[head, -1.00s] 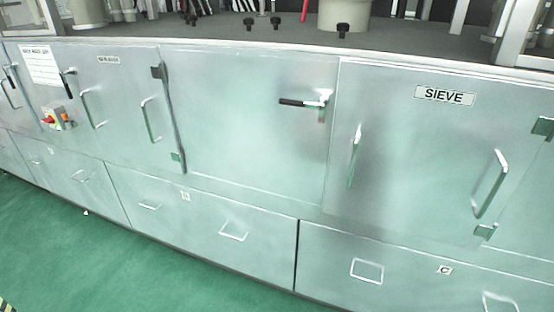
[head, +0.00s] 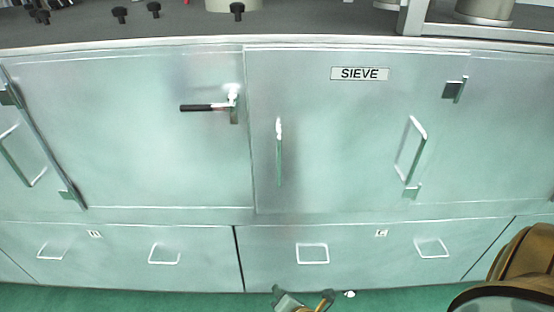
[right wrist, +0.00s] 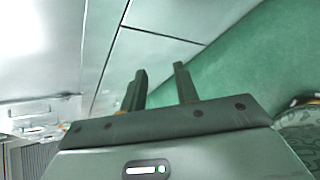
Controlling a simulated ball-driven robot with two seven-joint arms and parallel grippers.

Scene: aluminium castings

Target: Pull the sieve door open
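The sieve door (head: 335,130) is a flat metal panel with a SIEVE label (head: 360,74), and it looks shut. It has a vertical left handle (head: 279,152) and a right handle (head: 411,148). A latch with a black lever (head: 208,107) lies horizontal just left of the door. My right gripper (head: 304,298) is low at the bottom edge of the head view, below the door and apart from it. In the right wrist view its two fingers (right wrist: 160,70) are apart and empty. My left gripper is not in view.
Below the door are drawers with square handles, one under the door (head: 312,254) and one to its left (head: 165,254). Another door handle (head: 20,155) is at the far left. A worktop with black knobs (head: 237,11) runs above.

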